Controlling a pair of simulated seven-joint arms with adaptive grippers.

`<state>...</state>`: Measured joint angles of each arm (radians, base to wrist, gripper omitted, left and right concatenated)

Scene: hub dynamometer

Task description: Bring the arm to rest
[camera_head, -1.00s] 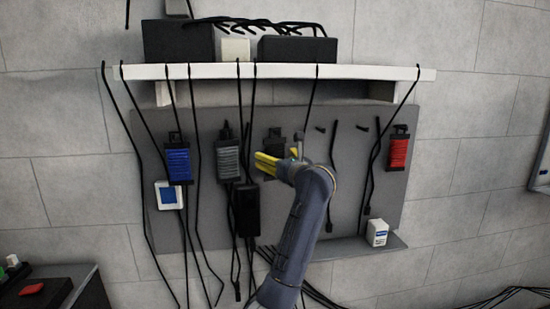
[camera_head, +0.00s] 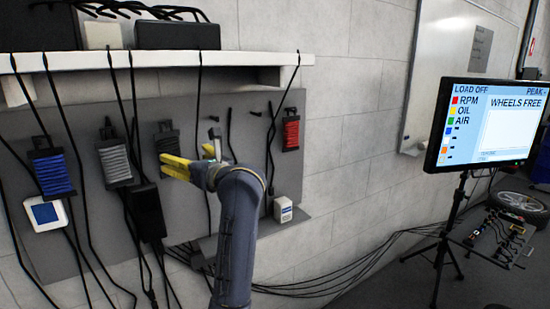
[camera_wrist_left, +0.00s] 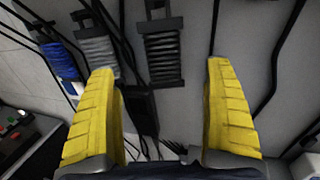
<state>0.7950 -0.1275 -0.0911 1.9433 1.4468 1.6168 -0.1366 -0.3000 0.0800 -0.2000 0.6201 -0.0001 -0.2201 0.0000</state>
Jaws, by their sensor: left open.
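My left gripper (camera_head: 190,165) has yellow fingers and is in front of the grey wall panel (camera_head: 225,110). It is open and empty; both fingers spread wide in the wrist view (camera_wrist_left: 162,72). A black coiled unit (camera_head: 166,140) hangs on the panel beyond the fingers, and in the wrist view it shows between them (camera_wrist_left: 162,52). I cannot tell the exact gap, but no contact shows. My left arm (camera_head: 238,235) rises from the bottom of the head view. My right gripper is in neither view.
Blue (camera_head: 52,174), grey (camera_head: 115,162) and red (camera_head: 290,133) coiled units hang along the panel. Black cables dangle from the white shelf (camera_head: 150,62). A monitor (camera_head: 490,125) reading "LOAD OFF" and "WHEELS FREE" stands on a tripod at right. A wheel (camera_head: 518,204) lies behind it.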

